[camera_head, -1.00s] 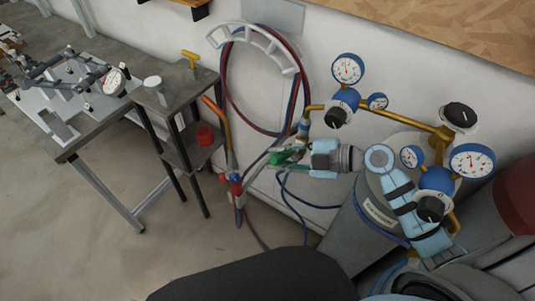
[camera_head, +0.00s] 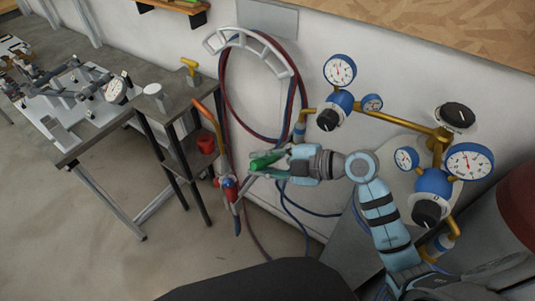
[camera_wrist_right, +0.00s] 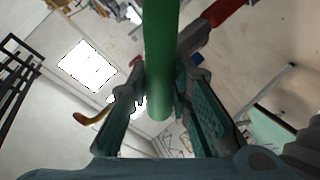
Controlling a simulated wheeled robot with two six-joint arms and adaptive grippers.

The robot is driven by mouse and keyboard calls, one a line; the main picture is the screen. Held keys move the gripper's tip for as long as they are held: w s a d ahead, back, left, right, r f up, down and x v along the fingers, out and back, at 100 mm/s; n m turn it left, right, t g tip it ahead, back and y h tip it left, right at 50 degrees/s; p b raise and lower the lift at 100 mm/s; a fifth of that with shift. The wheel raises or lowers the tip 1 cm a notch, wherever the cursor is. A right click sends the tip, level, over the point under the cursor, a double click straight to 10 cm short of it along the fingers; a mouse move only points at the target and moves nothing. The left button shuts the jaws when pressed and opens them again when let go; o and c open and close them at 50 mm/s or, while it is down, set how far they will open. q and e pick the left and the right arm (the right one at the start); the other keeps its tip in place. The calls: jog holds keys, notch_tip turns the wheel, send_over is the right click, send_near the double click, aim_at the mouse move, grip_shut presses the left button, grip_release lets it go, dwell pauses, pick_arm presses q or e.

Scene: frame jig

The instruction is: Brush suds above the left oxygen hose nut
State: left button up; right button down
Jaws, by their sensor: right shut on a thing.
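My right gripper (camera_head: 262,163) is shut on a green handle (camera_head: 268,158), which looks like the brush. The handle also shows between the fingers in the right wrist view (camera_wrist_right: 158,60); I cannot make out bristles or suds. The left regulator (camera_head: 333,111) has two gauges and a black knob. At its left end a pipe drops to a blue-and-pale fitting (camera_head: 299,131), which seems to be the left oxygen hose nut. My right gripper is below and left of this fitting, apart from it in the picture. My left gripper is not in view.
Red and blue hoses (camera_head: 224,100) hang on a white wall rack (camera_head: 250,45). A torch (camera_head: 229,186) hangs by the side stand (camera_head: 180,92), close left of my right gripper. A second regulator (camera_head: 433,185) is at right. A workbench (camera_head: 70,148) with a jig stands at left.

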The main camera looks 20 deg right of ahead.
jog(key=shift+s+a, duration=1)
jog(key=shift+a, duration=0.3)
jog(key=shift+s+a, duration=1)
jog(key=shift+a, duration=0.15)
jog(key=shift+d, duration=0.1)
